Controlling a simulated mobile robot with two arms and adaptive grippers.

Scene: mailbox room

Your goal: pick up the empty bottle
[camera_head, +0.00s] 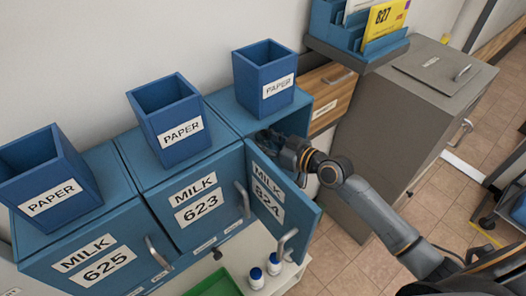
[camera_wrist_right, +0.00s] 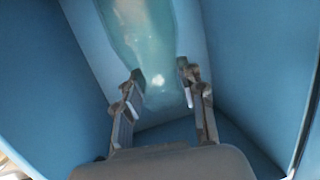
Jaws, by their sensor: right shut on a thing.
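A translucent pale teal bottle (camera_wrist_right: 145,35) shows in the right wrist view, inside a blue box. My right gripper (camera_wrist_right: 160,73) is shut on it, with one finger on each side of its lower end. In the head view, my right gripper (camera_head: 282,147) reaches into the open MILK 824 box (camera_head: 235,118), whose door (camera_head: 283,205) is swung out. The bottle is hidden in the head view. My left gripper is not in view.
Closed MILK 623 (camera_head: 197,200) and MILK 625 (camera_head: 95,262) doors stand to the left. Blue PAPER bins (camera_head: 265,78) stand on top. Two white bottles with blue caps (camera_head: 256,279) stand below, beside a green tray (camera_head: 212,284). A grey cabinet (camera_head: 385,125) is right.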

